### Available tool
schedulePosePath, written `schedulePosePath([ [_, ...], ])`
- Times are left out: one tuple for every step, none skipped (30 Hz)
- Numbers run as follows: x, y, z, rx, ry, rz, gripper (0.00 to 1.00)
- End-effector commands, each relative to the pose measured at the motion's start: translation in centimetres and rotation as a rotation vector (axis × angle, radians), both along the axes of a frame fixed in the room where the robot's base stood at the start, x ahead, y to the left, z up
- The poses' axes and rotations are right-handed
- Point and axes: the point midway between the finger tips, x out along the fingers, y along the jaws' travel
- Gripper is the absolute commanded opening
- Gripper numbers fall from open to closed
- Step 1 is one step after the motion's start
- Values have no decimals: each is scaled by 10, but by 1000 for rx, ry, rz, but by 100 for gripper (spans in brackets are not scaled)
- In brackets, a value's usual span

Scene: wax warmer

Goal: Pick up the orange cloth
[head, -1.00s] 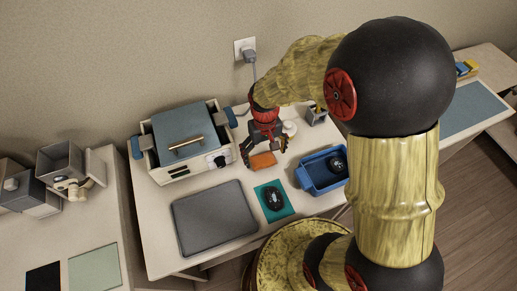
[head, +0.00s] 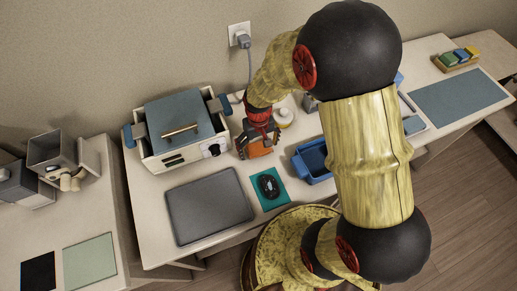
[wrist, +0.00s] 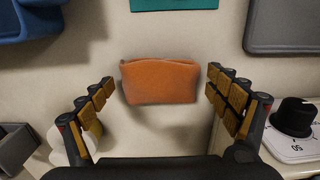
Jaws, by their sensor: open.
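The orange cloth (wrist: 160,82) is a small folded piece lying on the white table. In the wrist view it sits between the two fingers of my open gripper (wrist: 158,98), with a gap on both sides, the left one smaller. In the head view the cloth (head: 259,149) shows partly under my gripper (head: 257,148), which points down at it, in front of the warmer's right side. How far the fingertips are above the table I cannot tell.
The wax warmer (head: 176,129) with its blue lid stands left of my gripper. A grey mat (head: 208,206), a teal pad (head: 268,200) with a black object (head: 268,185) and a blue bin (head: 311,161) lie nearer. A white round item (head: 285,116) stands behind right.

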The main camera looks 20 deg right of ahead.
Motion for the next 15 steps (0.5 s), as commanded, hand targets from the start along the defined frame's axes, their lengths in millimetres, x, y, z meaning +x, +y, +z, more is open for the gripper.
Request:
schedulePosePath([
  [1, 0, 0, 0, -2, 0, 89],
  [1, 0, 1, 0, -2, 0, 89],
  [1, 0, 1, 0, -2, 0, 89],
  [1, 0, 1, 0, -1, 0, 89],
  [1, 0, 1, 0, -1, 0, 89],
  [1, 0, 1, 0, -1, 0, 87],
  [0, 0, 1, 0, -1, 0, 85],
  [0, 0, 1, 0, -1, 0, 83],
  [0, 0, 1, 0, -1, 0, 81],
  [0, 0, 1, 0, -1, 0, 79],
  [0, 0, 1, 0, -1, 0, 77],
  [0, 0, 1, 0, -1, 0, 75],
  [0, 0, 1, 0, -1, 0, 74],
  [0, 0, 1, 0, -1, 0, 72],
  [0, 0, 1, 0, -1, 0, 70],
])
